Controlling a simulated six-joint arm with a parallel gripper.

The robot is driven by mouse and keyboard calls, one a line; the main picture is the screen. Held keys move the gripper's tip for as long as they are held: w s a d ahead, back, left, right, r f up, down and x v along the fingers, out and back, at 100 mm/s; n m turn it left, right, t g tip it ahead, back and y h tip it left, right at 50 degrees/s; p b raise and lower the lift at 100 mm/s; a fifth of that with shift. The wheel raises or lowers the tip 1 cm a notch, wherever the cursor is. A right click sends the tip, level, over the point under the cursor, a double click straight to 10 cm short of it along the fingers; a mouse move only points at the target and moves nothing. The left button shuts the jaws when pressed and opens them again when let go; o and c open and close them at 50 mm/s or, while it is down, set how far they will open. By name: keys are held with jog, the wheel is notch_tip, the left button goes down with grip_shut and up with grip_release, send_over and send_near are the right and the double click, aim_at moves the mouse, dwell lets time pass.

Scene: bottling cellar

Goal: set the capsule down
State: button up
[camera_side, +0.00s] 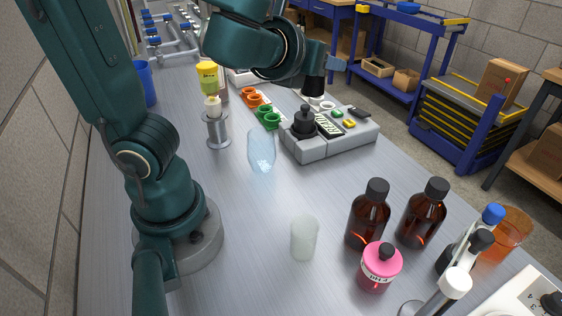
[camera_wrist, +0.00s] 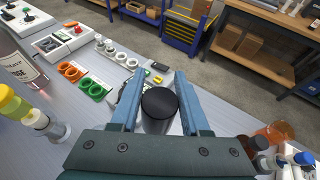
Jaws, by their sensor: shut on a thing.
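The capsule is a black, round-topped cylinder (camera_wrist: 160,103) between the two blue fingers of my gripper (camera_wrist: 158,100) in the wrist view. In the side view the dark capsule (camera_side: 313,86) hangs upright from my gripper (camera_side: 325,72), at the back of the bench near the grey device. My gripper is shut on it. The capsule's lower end is hidden in the wrist view, and I cannot tell whether it touches anything below. The grey device (camera_side: 300,150) has a black knob, a READY display and coloured buttons.
Orange rings (camera_side: 252,97), green rings (camera_side: 268,118) and white rings (camera_wrist: 120,56) stand near the device. A clear bluish vessel (camera_side: 261,150), a frosted cup (camera_side: 304,238), brown bottles (camera_side: 368,215) and a pink bottle (camera_side: 380,267) stand on the bench. The bench between them is clear.

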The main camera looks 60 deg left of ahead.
jog(key=d+r+m+h, duration=0.1)
jog(key=w+d+r+m+t+h, duration=0.1)
jog(key=r, duration=0.1)
jog(key=shift+d+m+h, duration=0.35)
jog(key=shift+m+h, duration=0.05)
jog(key=s+d+f+n+g+y, duration=0.1)
jog(key=s+f+n+g+y, duration=0.2)
jog(key=s+f+n+g, duration=0.65)
jog(key=s+d+f+n+g+y, duration=0.15)
jog(key=s+f+n+g, duration=0.25)
jog(key=n+g, duration=0.9)
jog(key=w+d+r+n+h, duration=0.1)
jog(key=d+r+n+h, duration=0.2)
jog(key=d+n+h, duration=1.2)
jog(key=shift+s+d+f+n+h, duration=0.5)
jog(key=shift+s+d+f, duration=0.5)
jog(key=shift+f, duration=0.9)
jog(key=shift+s+d+f+n+h, duration=0.4)
jog(key=shift+s+d+f+n, duration=0.55)
jog(key=shift+f, duration=1)
jog(key=shift+s+d+f+n+h, duration=0.2)
jog(key=shift+s+d+f+h, duration=0.4)
jog(key=shift+s+f, duration=1)
